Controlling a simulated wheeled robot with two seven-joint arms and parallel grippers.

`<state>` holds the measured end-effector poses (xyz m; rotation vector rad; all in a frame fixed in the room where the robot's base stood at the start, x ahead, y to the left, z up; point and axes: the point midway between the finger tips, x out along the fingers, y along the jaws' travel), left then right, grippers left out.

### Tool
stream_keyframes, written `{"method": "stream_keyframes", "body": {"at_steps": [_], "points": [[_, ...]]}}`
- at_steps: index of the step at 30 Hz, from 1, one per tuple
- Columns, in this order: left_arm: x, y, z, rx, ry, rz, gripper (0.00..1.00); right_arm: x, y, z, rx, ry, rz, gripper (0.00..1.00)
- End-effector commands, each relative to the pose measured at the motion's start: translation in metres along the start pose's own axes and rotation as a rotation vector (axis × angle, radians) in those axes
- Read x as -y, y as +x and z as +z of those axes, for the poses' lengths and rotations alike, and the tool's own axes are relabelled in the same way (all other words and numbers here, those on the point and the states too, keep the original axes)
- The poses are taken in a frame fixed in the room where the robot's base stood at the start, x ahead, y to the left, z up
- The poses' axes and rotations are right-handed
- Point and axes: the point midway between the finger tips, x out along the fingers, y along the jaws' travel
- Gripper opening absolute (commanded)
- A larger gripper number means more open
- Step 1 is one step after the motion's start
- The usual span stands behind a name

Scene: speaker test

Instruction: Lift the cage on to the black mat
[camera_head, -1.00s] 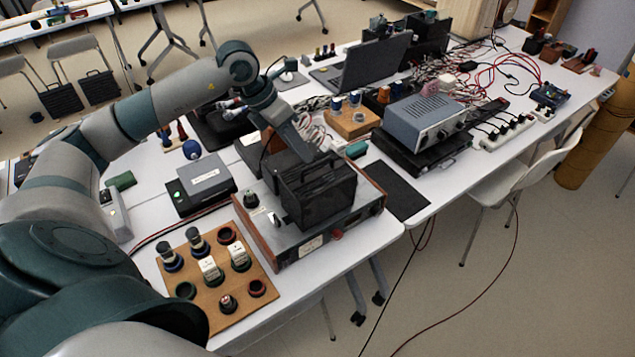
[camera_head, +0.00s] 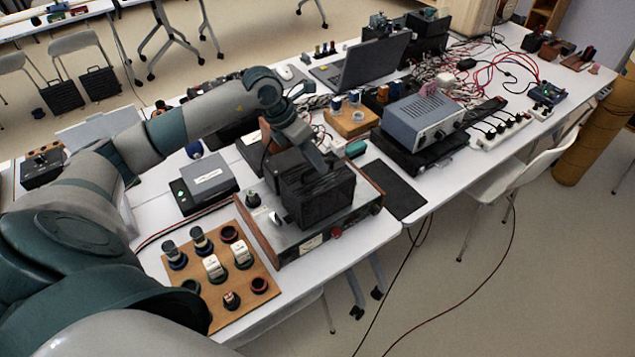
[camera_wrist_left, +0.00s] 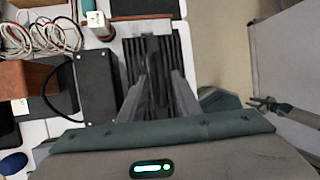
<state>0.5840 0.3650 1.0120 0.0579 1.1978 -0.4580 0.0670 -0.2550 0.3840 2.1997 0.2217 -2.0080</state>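The cage (camera_head: 318,195) is a black, ribbed box with a top handle. It stands upright on the grey instrument with wooden sides (camera_head: 285,240). It also shows in the left wrist view (camera_wrist_left: 171,54), below the fingers. The black mat (camera_head: 396,190) lies flat on the table to the right of the instrument, with nothing on it. My left gripper (camera_head: 318,163) is at the top of the cage. In the left wrist view its fingers (camera_wrist_left: 160,80) are apart, with the handle seemingly between them. Contact with the handle is not clear. My right gripper is not in the head view.
A blue-grey power supply (camera_head: 425,118) stands on a black box beyond the mat. A wooden board with knobs (camera_head: 215,265) lies nearer, left of the instrument. A grey box (camera_head: 208,180) sits behind it. The table's front edge runs close to the mat; a chair (camera_head: 510,180) stands beyond.

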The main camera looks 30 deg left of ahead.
Motion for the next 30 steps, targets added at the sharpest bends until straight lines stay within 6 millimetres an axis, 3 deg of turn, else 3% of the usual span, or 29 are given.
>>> {"method": "stream_keyframes", "body": {"at_steps": [14,18,30], "points": [[-0.0004,0.0015,-0.0001,0.001,0.000,0.001,0.30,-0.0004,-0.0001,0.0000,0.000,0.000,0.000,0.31],[-0.0004,0.0014,-0.0001,0.001,0.000,0.001,0.02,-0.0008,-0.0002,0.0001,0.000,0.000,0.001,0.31],[-0.0006,0.0012,0.0000,0.001,0.000,0.001,0.00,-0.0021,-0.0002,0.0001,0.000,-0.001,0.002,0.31]]}}
